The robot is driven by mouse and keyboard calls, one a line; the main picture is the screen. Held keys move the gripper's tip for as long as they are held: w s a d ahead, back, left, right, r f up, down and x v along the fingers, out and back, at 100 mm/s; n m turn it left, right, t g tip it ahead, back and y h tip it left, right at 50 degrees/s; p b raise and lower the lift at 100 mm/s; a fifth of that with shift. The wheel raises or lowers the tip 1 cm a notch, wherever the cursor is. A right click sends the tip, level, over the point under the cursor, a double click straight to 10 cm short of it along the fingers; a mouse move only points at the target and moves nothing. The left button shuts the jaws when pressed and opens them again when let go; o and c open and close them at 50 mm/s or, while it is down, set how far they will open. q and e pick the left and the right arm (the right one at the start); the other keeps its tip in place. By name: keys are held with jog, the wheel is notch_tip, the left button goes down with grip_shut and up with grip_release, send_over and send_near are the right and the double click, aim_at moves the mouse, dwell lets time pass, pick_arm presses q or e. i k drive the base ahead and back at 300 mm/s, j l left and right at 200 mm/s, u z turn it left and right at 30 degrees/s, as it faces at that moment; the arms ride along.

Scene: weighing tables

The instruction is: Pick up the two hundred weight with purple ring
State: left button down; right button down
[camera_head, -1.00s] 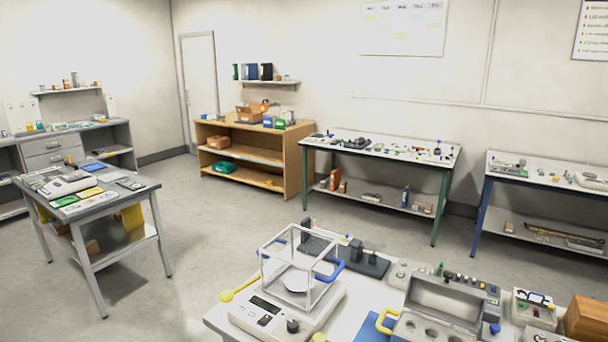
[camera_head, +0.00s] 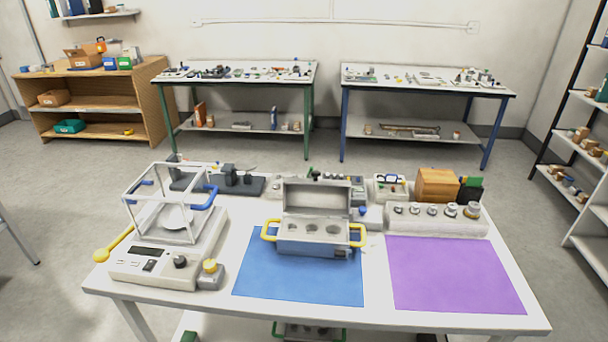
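Several metal weights (camera_head: 451,211) stand in a row in a pale grey holder (camera_head: 440,226) at the back right of the white table (camera_head: 210,309). They look larger toward the right. They are too small here for me to read marks or make out a purple ring. An open grey case (camera_head: 312,247) with yellow handles stands on a blue mat (camera_head: 298,285); round recesses show inside it. Neither of my grippers is in view.
A balance (camera_head: 155,262) with a clear-framed chamber stands at the left, a small grey block with a yellow knob (camera_head: 210,267) beside it. A bare purple mat (camera_head: 455,275) lies in front of the holder. A wooden box (camera_head: 437,186) stands behind it.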

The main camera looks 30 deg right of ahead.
aim_at(432, 212)
jog(key=z, duration=0.4)
jog(key=l+z, duration=0.15)
jog(key=z, duration=0.25)
jog(key=k+z, duration=0.1)
jog(key=z, duration=0.25)
jog(key=l+z, duration=0.15)
jog(key=z, duration=0.25)
